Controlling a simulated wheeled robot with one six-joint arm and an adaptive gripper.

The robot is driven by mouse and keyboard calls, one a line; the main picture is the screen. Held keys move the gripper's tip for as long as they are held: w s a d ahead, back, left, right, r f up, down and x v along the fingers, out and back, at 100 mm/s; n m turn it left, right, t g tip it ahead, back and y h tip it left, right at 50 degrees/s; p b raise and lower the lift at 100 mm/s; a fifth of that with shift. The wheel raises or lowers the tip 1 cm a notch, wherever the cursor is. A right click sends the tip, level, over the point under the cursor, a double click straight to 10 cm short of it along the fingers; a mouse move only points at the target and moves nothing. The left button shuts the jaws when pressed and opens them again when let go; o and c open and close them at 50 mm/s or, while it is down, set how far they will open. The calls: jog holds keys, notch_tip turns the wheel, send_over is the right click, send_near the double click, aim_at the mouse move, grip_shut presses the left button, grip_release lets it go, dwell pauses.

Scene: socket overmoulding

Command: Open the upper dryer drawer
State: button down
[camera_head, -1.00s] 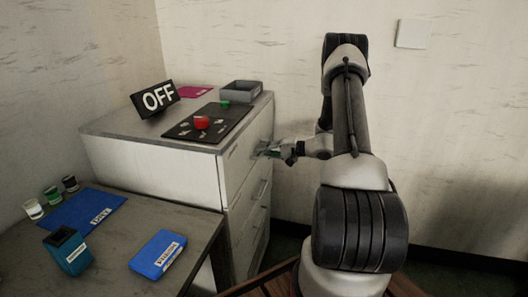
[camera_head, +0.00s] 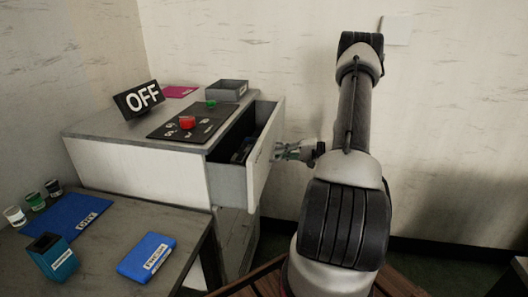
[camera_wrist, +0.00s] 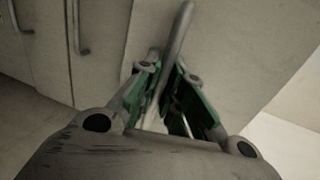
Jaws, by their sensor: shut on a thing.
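The upper dryer drawer (camera_head: 262,165) stands pulled out of the white cabinet (camera_head: 135,168) in the head view. Its dark inside shows, with some dark items in it that I cannot make out. My gripper (camera_head: 281,150) is at the outer side of the drawer front. In the wrist view my gripper (camera_wrist: 168,95) has its green-padded fingers around the grey bar handle (camera_wrist: 177,40) of the drawer and is shut on it. The lower part of the handle is partly hidden between the fingers.
An OFF sign (camera_head: 139,98), a black panel (camera_head: 160,133) with a red button (camera_head: 187,122) and a grey tray (camera_head: 228,90) are on the cabinet top. Lower drawers (camera_head: 235,240) are shut. A side table (camera_head: 95,270) with blue items stands at front left.

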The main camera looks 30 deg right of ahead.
jog(key=f+v, duration=0.3)
jog(key=v, duration=1.3)
jog(key=shift+s+d+f, duration=0.25)
jog(key=c, duration=1.5)
grip_release()
jog(key=shift+d, duration=0.1)
jog(key=v, duration=1.2)
